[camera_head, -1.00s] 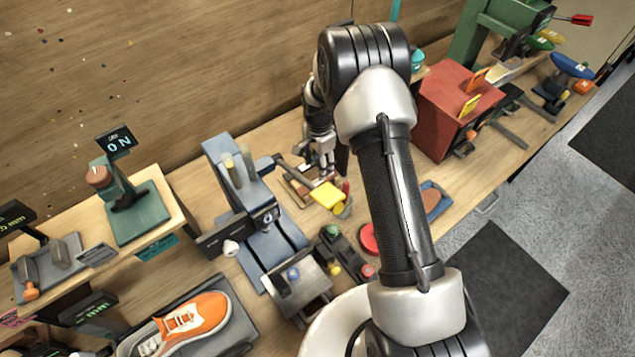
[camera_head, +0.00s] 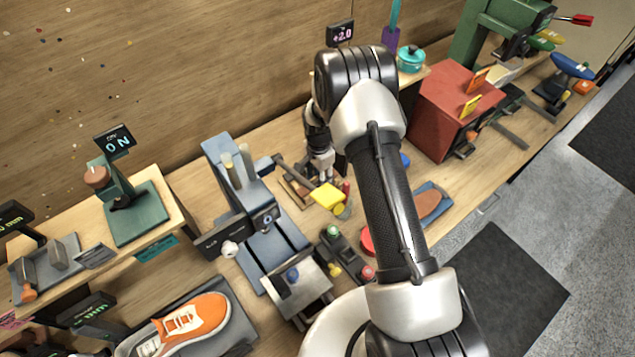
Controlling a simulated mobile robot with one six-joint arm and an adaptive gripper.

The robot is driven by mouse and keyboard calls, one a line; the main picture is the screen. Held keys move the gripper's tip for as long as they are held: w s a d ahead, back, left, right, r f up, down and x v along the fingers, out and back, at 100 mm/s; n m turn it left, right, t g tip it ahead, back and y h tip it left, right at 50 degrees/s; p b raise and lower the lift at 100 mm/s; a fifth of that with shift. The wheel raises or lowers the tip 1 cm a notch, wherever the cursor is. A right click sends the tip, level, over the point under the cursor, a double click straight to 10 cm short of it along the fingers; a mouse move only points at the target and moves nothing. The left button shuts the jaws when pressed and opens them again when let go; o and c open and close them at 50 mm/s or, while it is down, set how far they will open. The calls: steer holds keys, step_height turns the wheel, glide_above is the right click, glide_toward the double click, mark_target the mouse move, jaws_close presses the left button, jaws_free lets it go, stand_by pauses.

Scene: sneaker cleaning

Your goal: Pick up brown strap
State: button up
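My gripper (camera_head: 324,174) points down at the middle of the bench, beside a low holder with brown pieces (camera_head: 298,190). These pieces are small and partly covered, so I cannot tell which is the brown strap. The gripper fingers are too small and too dark against the clutter to show whether they are open or shut, or whether they touch anything. A flat brown piece (camera_head: 429,204) also lies in a blue tray (camera_head: 443,190) to the right of my arm.
A yellow block (camera_head: 327,196) stands just in front of my gripper. A blue-grey machine (camera_head: 272,250) is to the left, and a red box (camera_head: 452,110) is to the right. An orange sneaker (camera_head: 190,322) rests at the lower left.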

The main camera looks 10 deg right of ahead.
steer(key=c, duration=0.8)
